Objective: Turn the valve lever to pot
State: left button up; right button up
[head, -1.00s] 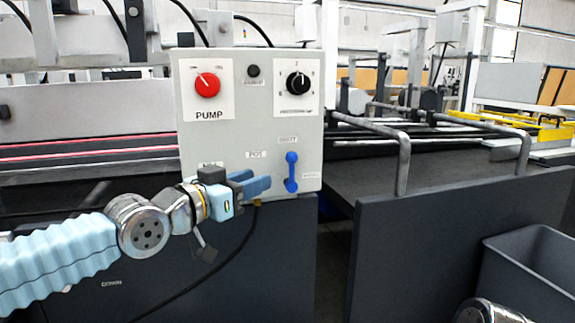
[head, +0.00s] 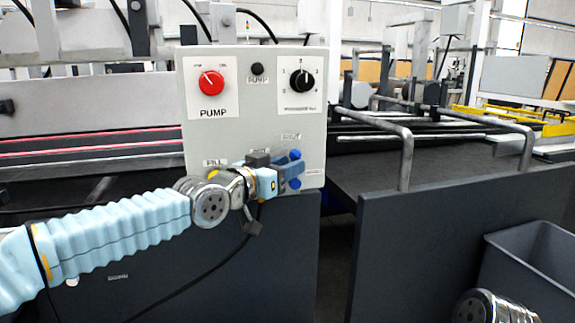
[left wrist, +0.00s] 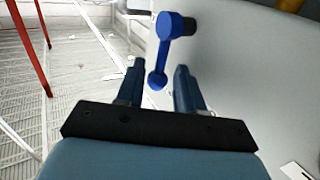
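The blue valve lever (head: 295,155) is on the lower right of the grey control box and stands about upright. My left gripper (head: 290,172) is at the lever and hides its middle. In the left wrist view the lever (left wrist: 164,55) reaches down between the two spread fingers of my left gripper (left wrist: 158,88). Its rounded free end lies in the gap, and I see no clear contact with either finger. The POT label is mostly hidden behind the gripper; a small label (head: 290,136) shows above the lever. My right gripper is out of view.
The grey control box (head: 228,125) also carries a red PUMP knob (head: 211,83), a small black button (head: 257,69) and a black selector (head: 302,80). A black cable hangs below it. A dark panel (head: 440,240) and a grey bin (head: 535,265) stand at right.

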pick_arm(q)
jog(key=shift+w+d, duration=0.2)
grip_shut()
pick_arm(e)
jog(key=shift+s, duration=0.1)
